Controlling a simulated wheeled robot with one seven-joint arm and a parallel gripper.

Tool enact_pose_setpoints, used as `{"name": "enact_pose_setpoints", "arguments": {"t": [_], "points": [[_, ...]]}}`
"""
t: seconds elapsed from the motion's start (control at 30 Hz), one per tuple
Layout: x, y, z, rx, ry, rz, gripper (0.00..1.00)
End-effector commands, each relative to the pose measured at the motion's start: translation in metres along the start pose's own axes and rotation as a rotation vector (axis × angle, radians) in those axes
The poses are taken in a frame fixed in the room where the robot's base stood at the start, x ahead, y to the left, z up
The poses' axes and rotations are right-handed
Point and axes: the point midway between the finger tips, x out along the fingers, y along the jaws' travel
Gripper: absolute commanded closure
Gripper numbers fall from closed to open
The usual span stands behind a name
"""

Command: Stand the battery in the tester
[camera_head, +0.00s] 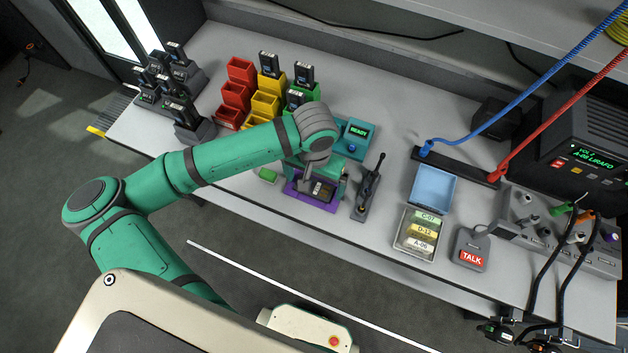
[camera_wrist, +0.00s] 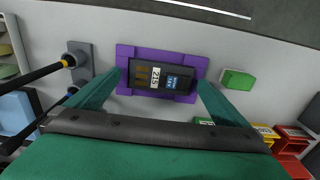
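A dark battery (camera_wrist: 162,80) with a white "215" label and a blue label lies flat in a purple tray (camera_wrist: 125,52). In the head view the battery (camera_head: 322,190) is partly hidden by my wrist, and the tray (camera_head: 327,206) sits near the table's front. My gripper (camera_wrist: 160,85) is open above the tray, one finger towards each end of the battery, with visible gaps. In the head view my gripper (camera_head: 316,180) points down over the tray. The teal unit with a lit "READY" screen (camera_head: 357,132), apparently the tester, stands just behind, partly hidden by my arm.
Red bins (camera_head: 235,95), yellow bins (camera_head: 265,103) and a battery rack (camera_head: 165,80) stand left. A green block (camera_head: 268,175) lies left of the tray. A dark stand with a handle (camera_head: 368,188) is close on its right. A card box (camera_head: 418,245) is farther right.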

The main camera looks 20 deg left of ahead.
Motion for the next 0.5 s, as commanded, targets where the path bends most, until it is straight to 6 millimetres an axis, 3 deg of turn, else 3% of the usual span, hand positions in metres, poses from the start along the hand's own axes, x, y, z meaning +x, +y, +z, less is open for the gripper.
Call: {"name": "enact_pose_setpoints", "arguments": {"t": [0.3, 0.5], "points": [[0.004, 0.000, 0.000, 0.001, 0.000, -0.001, 0.01], [-0.027, -0.001, -0.001, 0.000, 0.003, -0.001, 0.01]]}}
